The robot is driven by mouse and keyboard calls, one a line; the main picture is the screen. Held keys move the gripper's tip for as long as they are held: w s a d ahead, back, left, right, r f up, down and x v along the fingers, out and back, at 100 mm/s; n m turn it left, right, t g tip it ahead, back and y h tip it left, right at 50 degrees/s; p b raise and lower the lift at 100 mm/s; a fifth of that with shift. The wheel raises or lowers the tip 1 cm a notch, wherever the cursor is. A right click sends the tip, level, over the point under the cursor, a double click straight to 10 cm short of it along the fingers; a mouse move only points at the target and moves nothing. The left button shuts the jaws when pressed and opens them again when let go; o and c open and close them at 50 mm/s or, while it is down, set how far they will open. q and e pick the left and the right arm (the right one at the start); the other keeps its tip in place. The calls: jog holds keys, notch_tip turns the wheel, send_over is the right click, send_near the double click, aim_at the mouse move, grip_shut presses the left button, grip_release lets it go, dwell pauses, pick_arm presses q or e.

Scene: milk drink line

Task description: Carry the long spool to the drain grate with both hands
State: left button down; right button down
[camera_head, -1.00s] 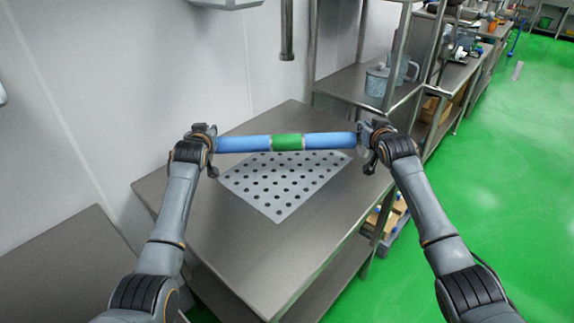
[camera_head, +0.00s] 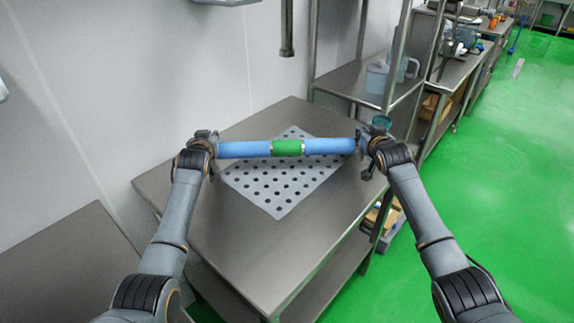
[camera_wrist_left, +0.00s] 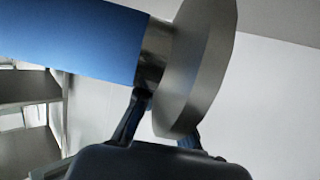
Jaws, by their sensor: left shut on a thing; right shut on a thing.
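The long spool (camera_head: 245,149) is a blue tube with a green band in the middle and metal ends. It is level across the head view, over the drain grate (camera_head: 282,207), a pale plate with several dark holes on the steel table. My left gripper (camera_head: 209,147) is shut on its left end. My right gripper (camera_head: 366,147) is shut on its right end. In the left wrist view the spool (camera_wrist_left: 75,35) ends in a metal neck and a round flange, with the fingers at the neck. Whether the spool touches the grate cannot be told.
The steel table (camera_head: 235,250) has bare room in front of the grate. A wall stands behind it. A steel shelf (camera_head: 350,82) with a pale blue jug (camera_head: 377,78) stands at the right back. A teal cup (camera_head: 381,122) shows behind my right gripper.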

pick_arm(q)
jog(key=shift+f, duration=0.25)
pick_arm(e)
jog(key=shift+f, duration=0.25)
pick_arm(q)
jog(key=c, duration=1.9)
grip_release()
jog(key=shift+f, duration=0.3)
pick_arm(e)
jog(key=c, duration=1.8)
grip_release()
jog(key=shift+f, duration=0.3)
jog(key=shift+c, duration=0.2)
pick_arm(q)
jog(key=o, duration=0.4)
pick_arm(e)
jog(key=o, duration=0.3)
jog(key=shift+s, duration=0.1)
pick_arm(q)
jog(key=shift+o, duration=0.2)
jog(key=shift+s+r, duration=0.15)
pick_arm(e)
jog(key=shift+o, duration=0.5)
jog(key=shift+s+r, duration=0.1)
